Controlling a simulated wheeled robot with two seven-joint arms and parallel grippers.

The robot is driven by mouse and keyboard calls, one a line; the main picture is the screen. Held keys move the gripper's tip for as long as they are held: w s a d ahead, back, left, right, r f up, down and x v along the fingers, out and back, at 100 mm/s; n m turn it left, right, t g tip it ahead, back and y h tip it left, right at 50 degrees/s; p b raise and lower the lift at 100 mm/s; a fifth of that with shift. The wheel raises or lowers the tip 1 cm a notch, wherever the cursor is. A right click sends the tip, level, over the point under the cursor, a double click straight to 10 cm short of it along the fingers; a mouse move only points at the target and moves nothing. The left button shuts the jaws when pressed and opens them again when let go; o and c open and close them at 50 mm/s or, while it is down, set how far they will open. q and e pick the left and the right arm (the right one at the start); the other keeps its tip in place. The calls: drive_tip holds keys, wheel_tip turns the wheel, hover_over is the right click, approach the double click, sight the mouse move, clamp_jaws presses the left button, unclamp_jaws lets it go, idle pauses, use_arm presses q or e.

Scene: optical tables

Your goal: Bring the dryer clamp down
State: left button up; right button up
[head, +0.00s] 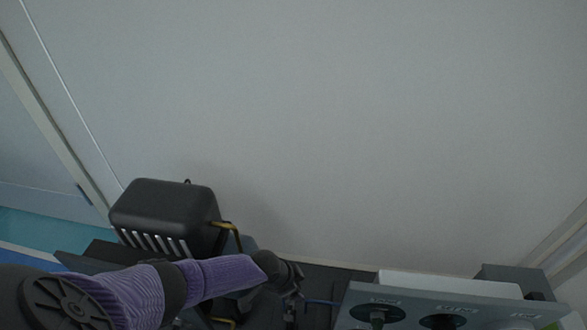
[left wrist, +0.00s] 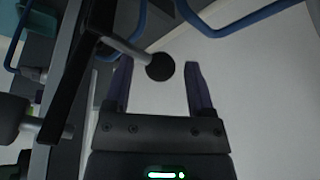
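In the left wrist view, a grey metal rod (left wrist: 122,47) ends in a round black knob (left wrist: 160,66), which looks like the dryer clamp's lever. The knob appears between the tips of my left gripper (left wrist: 158,80). Its two purple fingers are apart, with a gap on both sides of the knob. I cannot tell how far beyond the tips the knob lies. In the head view, my left arm reaches from the left to the lower middle, where the left gripper (head: 292,292) is small and dark. The lever cannot be made out there. My right gripper is not in view.
A black vented box (head: 165,212) with a yellow handle (head: 230,230) stands beside my left arm. A grey panel with knobs (head: 440,306) is at the lower right. Blue bars (left wrist: 250,20) cross the top of the wrist view. A plain wall fills the back.

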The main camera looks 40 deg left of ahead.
use_arm(q)
clamp_jaws()
drive_tip(key=shift+s+a+f, duration=0.1)
drive_tip(key=shift+s+a, duration=0.05)
drive_tip(key=shift+a, duration=0.1)
idle(0.9)
